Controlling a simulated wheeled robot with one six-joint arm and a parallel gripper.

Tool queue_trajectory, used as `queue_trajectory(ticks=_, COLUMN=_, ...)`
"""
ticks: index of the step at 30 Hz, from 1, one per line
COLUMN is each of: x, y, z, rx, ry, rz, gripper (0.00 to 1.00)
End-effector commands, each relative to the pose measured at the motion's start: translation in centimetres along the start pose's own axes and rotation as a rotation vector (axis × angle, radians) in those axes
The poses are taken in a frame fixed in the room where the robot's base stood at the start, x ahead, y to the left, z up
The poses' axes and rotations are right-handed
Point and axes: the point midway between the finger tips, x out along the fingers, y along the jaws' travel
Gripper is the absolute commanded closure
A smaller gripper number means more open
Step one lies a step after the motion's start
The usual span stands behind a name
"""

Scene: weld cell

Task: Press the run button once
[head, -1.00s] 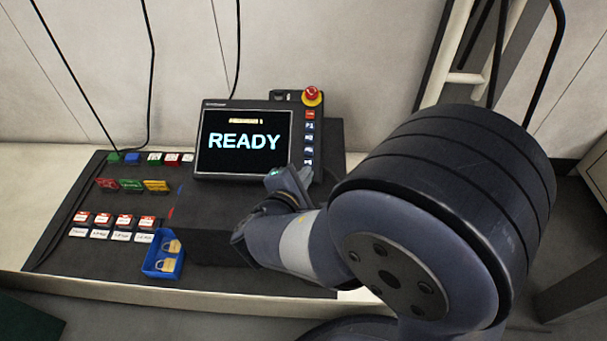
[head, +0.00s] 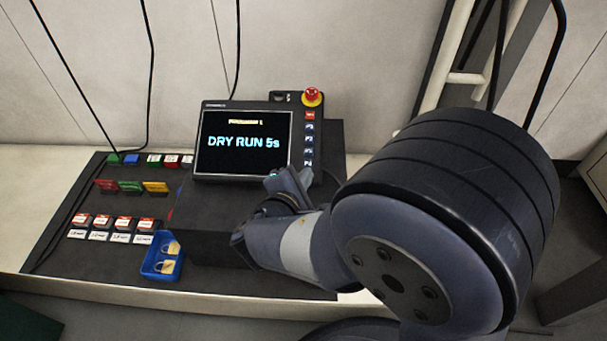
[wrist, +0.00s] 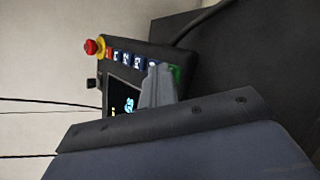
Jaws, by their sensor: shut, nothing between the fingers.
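The control pendant's screen (head: 242,142) reads "DRY RUN 5s" in the head view. A column of buttons (head: 309,138) runs down its right side, red at the top and blue below. In the wrist view a green button (wrist: 176,74) shows at the column's near end, partly hidden by my fingers; I take it to be the run button. My gripper (wrist: 158,72) is shut and empty, with its tips at or very close to that button. In the head view my gripper (head: 290,184) covers the lower end of the column. Contact cannot be made out.
A red emergency stop (head: 312,95) tops the pendant. A blue tray (head: 153,270) with padlocks stands at the bench's front. Colored tags and labelled blocks (head: 112,222) lie to the left. A cable runs behind the pendant in the wrist view.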

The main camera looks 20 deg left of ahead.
Motion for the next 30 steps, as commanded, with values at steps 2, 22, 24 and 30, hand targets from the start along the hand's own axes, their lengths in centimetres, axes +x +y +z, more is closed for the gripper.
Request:
queue_trajectory(ticks=2, x=-0.3, y=0.3, z=0.3, rx=0.000, ry=0.001, rz=0.000, gripper=1.00)
queue_trajectory(ticks=22, x=-1.6, y=1.2, z=1.2, rx=0.001, ry=0.001, rz=0.000, gripper=1.00)
queue_trajectory(ticks=24, x=-2.0, y=1.6, z=1.5, rx=0.000, ry=0.002, rz=0.001, gripper=1.00)
queue_trajectory(ticks=30, x=-3.5, y=2.7, z=2.6, rx=0.000, ry=0.001, rz=0.001, gripper=1.00)
